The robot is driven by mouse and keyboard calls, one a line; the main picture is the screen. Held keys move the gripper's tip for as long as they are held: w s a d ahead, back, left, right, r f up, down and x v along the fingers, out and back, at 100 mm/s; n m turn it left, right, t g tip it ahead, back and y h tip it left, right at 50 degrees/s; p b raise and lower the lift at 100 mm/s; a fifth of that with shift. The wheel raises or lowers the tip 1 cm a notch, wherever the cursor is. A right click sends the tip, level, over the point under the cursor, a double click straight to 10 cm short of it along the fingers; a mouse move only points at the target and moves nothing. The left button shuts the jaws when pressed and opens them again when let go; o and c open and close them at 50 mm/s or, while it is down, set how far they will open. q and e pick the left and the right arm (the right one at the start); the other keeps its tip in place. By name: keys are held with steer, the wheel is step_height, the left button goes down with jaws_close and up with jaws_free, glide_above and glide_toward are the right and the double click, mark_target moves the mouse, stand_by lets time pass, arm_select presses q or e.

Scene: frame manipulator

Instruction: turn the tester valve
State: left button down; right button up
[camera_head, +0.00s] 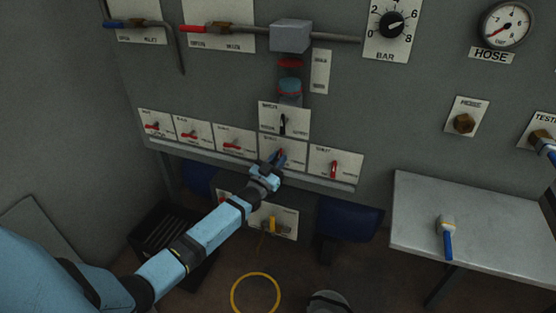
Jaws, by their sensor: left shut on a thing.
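My left arm reaches in from the lower left. My left gripper (277,160) is at a small white valve plate (297,156) in the lower row of the wall panel. Its fingers are shut on that plate's valve handle, and they hide most of it. To the right, another plate (323,152) carries a red lever (334,169) that points up and down. My right gripper is not in view.
Several red-lever plates (193,133) lie left of my gripper, and a black-lever plate (284,118) is above. A ledge (330,183) runs below. A grey table (470,215) with a blue-handled brush (447,238) stands at right. A yellow ring (234,298) lies on the floor.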

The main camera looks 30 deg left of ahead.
arm_select(q)
steer(key=shift+n+y, duration=0.6)
steer(key=shift+n, duration=0.6)
steer(key=shift+n+t, duration=0.3)
steer(key=c, duration=1.1)
jaws_free()
steer(key=shift+s, duration=0.1)
steer(key=p+v, duration=0.2)
steer(key=v, duration=1.1)
steer(key=shift+s+f, duration=0.15)
steer(key=shift+s, duration=0.15)
steer(key=shift+d, duration=0.1)
